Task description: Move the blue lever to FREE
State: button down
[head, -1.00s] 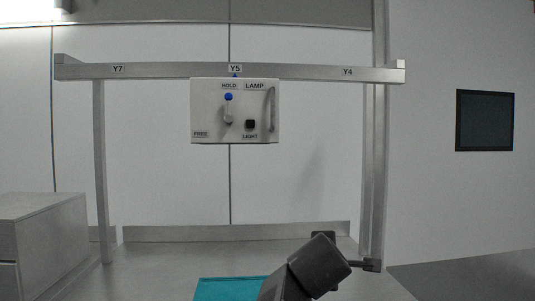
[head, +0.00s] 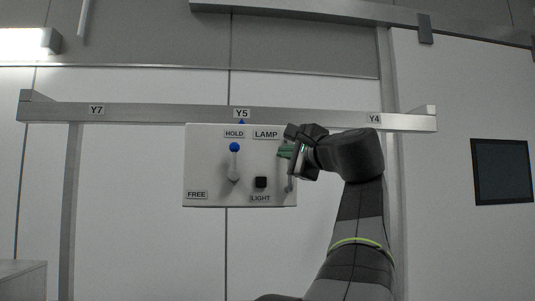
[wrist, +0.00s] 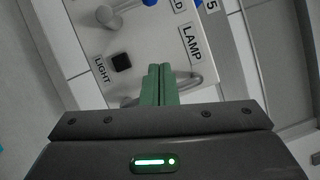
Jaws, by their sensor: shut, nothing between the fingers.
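The blue lever is on the front of a white lamp box (head: 210,165). Its blue knob (head: 235,147) points up, just below the HOLD label (head: 234,134); the FREE label (head: 196,195) is at the box's lower left. In the wrist view the blue knob (wrist: 150,2) is cut by the top edge, with the grey lever pivot (wrist: 106,15) beside it. My gripper (head: 284,152) is at the box's right side, right of the lever and apart from it. Its green fingers (wrist: 158,84) are shut and empty, in front of the box's grey handle (wrist: 192,84); whether they touch it I cannot tell.
The box hangs from a metal rail (head: 150,112) at the Y5 label (head: 242,113). A black button (head: 261,182) sits above the LIGHT label (head: 260,198). The handle (head: 289,184) stands out at the box's right. Space left of the box is clear.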

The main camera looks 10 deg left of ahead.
aim_at(234, 162)
jog(key=shift+w+a+n, duration=0.1)
jog(key=shift+w+n, duration=0.05)
jog(key=shift+n, duration=0.55)
jog(key=p+x, duration=0.3)
jog(key=x, duration=0.7)
jog(key=shift+a+p, duration=0.1)
jog(key=shift+p, duration=0.3)
jog(key=a, duration=0.1)
jog(key=s+a, duration=0.2)
jog(key=shift+r+p, duration=0.3)
jog(key=shift+p, duration=0.05)
jog(key=shift+a, duration=0.15)
jog(key=shift+w+a, duration=0.1)
